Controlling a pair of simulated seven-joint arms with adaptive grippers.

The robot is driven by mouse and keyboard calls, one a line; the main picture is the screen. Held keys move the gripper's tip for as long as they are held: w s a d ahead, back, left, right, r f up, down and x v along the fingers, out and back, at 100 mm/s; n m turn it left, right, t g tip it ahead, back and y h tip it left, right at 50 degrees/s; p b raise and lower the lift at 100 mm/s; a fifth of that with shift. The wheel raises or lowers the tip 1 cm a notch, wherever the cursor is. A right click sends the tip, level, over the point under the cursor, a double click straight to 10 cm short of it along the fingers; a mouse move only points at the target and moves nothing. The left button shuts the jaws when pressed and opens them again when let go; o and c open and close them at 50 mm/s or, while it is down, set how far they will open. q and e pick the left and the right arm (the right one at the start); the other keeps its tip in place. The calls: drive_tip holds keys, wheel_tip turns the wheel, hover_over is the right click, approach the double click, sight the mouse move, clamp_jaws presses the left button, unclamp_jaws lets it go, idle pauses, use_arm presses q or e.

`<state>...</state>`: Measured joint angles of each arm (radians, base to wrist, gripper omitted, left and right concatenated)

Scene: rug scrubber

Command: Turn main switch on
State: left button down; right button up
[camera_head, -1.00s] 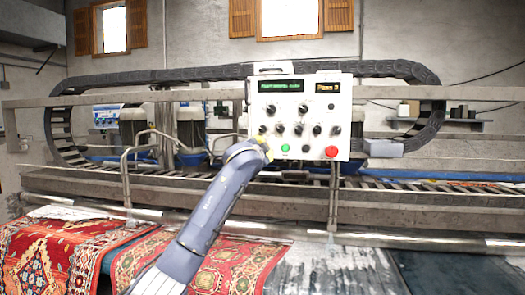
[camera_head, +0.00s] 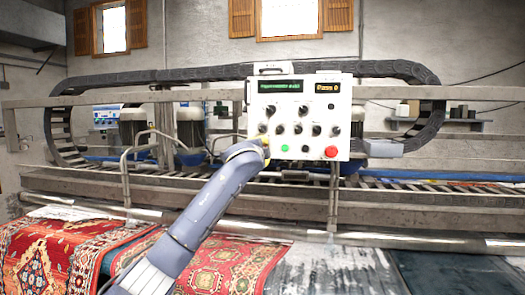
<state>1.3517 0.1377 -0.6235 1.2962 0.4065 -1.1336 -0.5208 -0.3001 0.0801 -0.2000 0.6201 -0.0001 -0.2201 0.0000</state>
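The white control panel (camera_head: 301,90) stands at the middle of the view. It has two lit displays, several black rotary knobs (camera_head: 271,111), a green button (camera_head: 285,149) and a red button (camera_head: 331,152). I cannot tell which knob is the main switch. My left arm reaches up from the bottom left. Its gripper (camera_head: 265,142) is at the panel's lower left edge, in front of the lower left controls. The wrist hides most of the gripper, with a bit of yellow showing, so its opening and any contact are unclear. My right gripper is not in view.
Red patterned rugs (camera_head: 62,252) lie at the front left. A metal rail and frame (camera_head: 430,200) runs across behind my arm. A black cable chain (camera_head: 200,75) loops behind the panel. The space before the panel's right side is clear.

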use_arm(q)
drive_tip(key=shift+a+f, duration=0.15)
drive_tip(key=shift+f, duration=0.05)
drive_tip(key=c, duration=1.5)
unclamp_jaws()
drive_tip(key=o, duration=0.4)
drive_tip(key=shift+r, duration=0.15)
drive_tip(key=shift+s+a, duration=0.25)
drive_tip(key=shift+s, duration=1.7)
drive_tip(key=shift+s+a, duration=0.2)
drive_tip(key=shift+s, duration=1.8)
drive_tip(key=shift+s+a, duration=0.25)
drive_tip(key=shift+s, duration=1.7)
